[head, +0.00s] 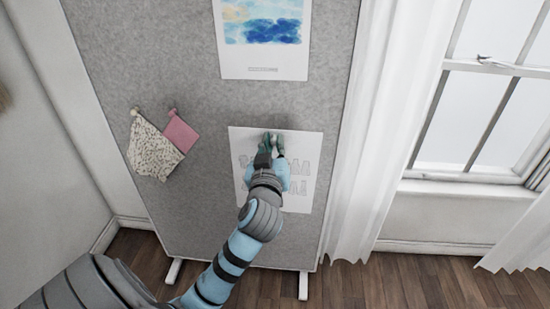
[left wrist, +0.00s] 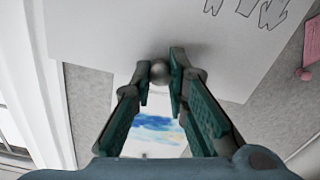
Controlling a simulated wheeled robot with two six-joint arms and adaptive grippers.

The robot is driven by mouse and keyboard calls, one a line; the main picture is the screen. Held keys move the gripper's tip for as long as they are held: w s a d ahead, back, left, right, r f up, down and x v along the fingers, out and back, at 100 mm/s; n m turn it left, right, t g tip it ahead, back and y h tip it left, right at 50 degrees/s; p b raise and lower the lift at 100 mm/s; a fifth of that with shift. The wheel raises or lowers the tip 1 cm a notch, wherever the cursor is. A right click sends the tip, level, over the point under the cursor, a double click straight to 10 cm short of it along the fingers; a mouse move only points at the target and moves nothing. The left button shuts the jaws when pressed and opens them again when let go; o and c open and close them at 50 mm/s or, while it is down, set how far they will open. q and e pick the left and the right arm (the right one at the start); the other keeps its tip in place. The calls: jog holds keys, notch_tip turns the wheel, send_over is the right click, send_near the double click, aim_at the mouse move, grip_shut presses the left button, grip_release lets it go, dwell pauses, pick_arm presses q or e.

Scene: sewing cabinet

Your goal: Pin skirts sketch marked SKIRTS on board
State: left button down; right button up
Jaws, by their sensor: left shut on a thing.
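A white paper sheet (head: 308,148) with grey outline drawings of skirts lies against the grey felt board (head: 180,75), below a blue painting. My arm covers its middle, and I cannot read any marking on it. My left gripper (head: 272,143) is at the upper middle of the sheet. In the left wrist view its fingers (left wrist: 161,82) are shut on a round grey pin head (left wrist: 160,73), in front of the sheet near its edge. The pin's point is hidden, so I cannot tell how deep it sits. My right gripper is not in view.
A painting sheet (head: 263,40) hangs above. A patterned fabric swatch (head: 152,148) and a pink swatch (head: 181,133) are pinned at the left. A white curtain (head: 372,130) and a window (head: 490,110) stand right of the board. The board's lower part is bare.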

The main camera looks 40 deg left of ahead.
aim_at(280, 111)
pick_arm(q)
jog(key=shift+b+x, duration=1.7)
jog(key=shift+x, duration=4.7)
jog(key=shift+w+a+r, duration=0.1)
jog(key=shift+w, duration=0.1)
jog(key=c, duration=1.5)
grip_release()
jog(key=shift+s, duration=0.1)
jog(key=v, duration=1.2)
